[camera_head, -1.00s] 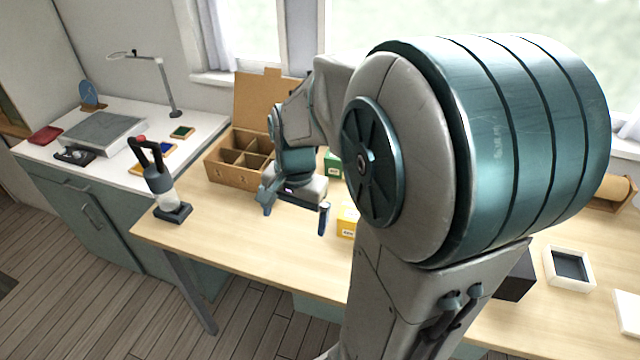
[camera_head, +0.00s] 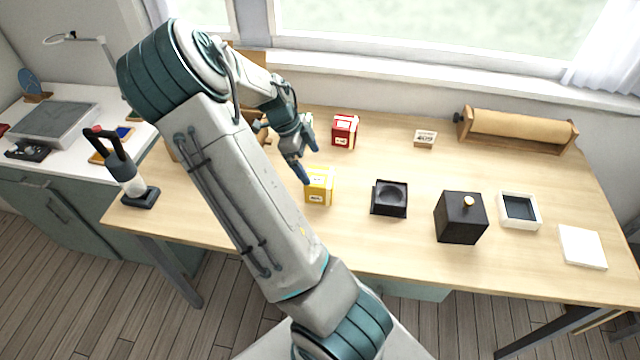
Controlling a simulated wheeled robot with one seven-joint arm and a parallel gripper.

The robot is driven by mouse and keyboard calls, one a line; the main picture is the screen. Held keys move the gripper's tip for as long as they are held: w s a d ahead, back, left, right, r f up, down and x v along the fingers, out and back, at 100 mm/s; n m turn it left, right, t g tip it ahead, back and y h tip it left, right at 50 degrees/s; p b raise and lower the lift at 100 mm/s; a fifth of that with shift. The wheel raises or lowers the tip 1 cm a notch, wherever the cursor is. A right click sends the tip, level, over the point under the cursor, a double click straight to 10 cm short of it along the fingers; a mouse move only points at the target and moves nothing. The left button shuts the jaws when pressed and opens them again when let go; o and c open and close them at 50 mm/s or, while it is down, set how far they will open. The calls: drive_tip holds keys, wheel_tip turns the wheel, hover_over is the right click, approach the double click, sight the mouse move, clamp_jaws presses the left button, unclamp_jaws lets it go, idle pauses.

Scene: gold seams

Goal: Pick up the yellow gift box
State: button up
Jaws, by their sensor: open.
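The yellow gift box (camera_head: 320,186) stands upright on the light wooden table, near the middle of the view, with a white label on its front. My gripper (camera_head: 307,163) is open and empty. It hangs just above and to the left of the yellow box, with one finger near the box's upper left edge. I cannot tell whether the finger touches the box. My arm crosses the left half of the view and hides part of the table.
A red box (camera_head: 344,131) stands behind the yellow one. To the right are a dark dished block (camera_head: 389,198), a black box with a knob (camera_head: 460,218), a white tray (camera_head: 520,196) and a paper roll (camera_head: 517,126). A cardboard organiser is mostly hidden behind my arm.

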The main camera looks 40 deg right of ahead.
sight(319, 178)
drive_tip(key=x, duration=0.6)
drive_tip(key=shift+w+p+x, duration=0.15)
drive_tip(key=shift+p+x, duration=0.2)
drive_tip(key=shift+x, duration=0.55)
drive_tip(key=shift+w+p+x, duration=0.15)
drive_tip(key=shift+p+x, duration=0.15)
drive_tip(key=shift+x, duration=0.6)
drive_tip(key=shift+w+p+x, duration=0.2)
drive_tip(key=shift+p+x, duration=0.15)
drive_tip(key=shift+x, duration=0.5)
drive_tip(key=shift+d+f, duration=0.1)
drive_tip(key=c, duration=1.2)
